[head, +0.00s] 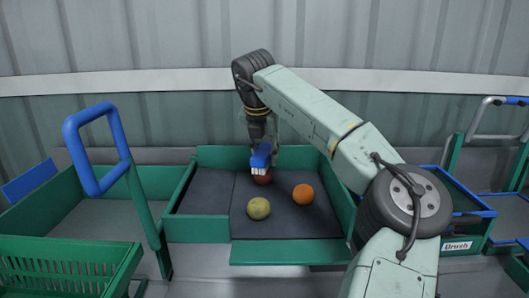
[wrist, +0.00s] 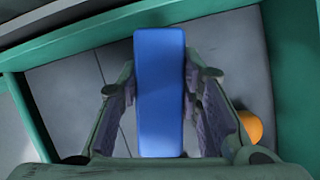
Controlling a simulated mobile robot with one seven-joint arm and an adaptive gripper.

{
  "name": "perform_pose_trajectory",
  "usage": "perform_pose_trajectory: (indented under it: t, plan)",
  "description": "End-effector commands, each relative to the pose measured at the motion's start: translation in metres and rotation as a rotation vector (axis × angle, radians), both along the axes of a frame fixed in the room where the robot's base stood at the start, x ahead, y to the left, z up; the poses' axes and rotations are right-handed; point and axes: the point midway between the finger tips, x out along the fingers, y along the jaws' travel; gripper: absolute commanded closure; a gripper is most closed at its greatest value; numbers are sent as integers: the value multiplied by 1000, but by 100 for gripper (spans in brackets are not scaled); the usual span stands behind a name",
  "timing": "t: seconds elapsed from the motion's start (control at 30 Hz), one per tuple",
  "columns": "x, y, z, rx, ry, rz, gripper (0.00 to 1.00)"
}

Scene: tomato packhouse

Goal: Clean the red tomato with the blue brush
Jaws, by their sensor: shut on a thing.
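My gripper (head: 262,142) is shut on the blue brush (head: 261,156), with its white bristles facing down. In the wrist view, the brush (wrist: 160,90) stands between the two fingers of my gripper (wrist: 160,105). The red tomato (head: 263,179) lies on the dark tray floor right under the bristles, which hide its upper part. I cannot tell whether the bristles touch it. The red tomato does not show in the wrist view, where the brush and fingers cover the middle.
An orange tomato (head: 303,194) and a yellow-green one (head: 258,208) lie nearby in the green-walled tray (head: 290,252). The orange one also shows in the wrist view (wrist: 251,126). A box labelled "Brush" (head: 457,246) stands right. A green basket (head: 70,265) and blue-handled trolley (head: 93,150) are left.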

Motion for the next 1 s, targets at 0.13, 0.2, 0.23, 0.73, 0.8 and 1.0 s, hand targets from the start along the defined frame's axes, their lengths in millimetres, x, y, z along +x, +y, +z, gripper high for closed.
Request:
perform_pose_trajectory:
  t: [0.13,0.2,0.23,0.73,0.8,1.0]
  plan:
    - [0,0,-2,0,0,0,100]
    - [0,0,-3,0,0,0,100]
    - [0,0,-3,0,0,0,100]
    - [0,0,-8,0,0,0,100]
    - [1,0,-7,0,0,0,100]
    - [7,-2,-6,2,0,0,100]
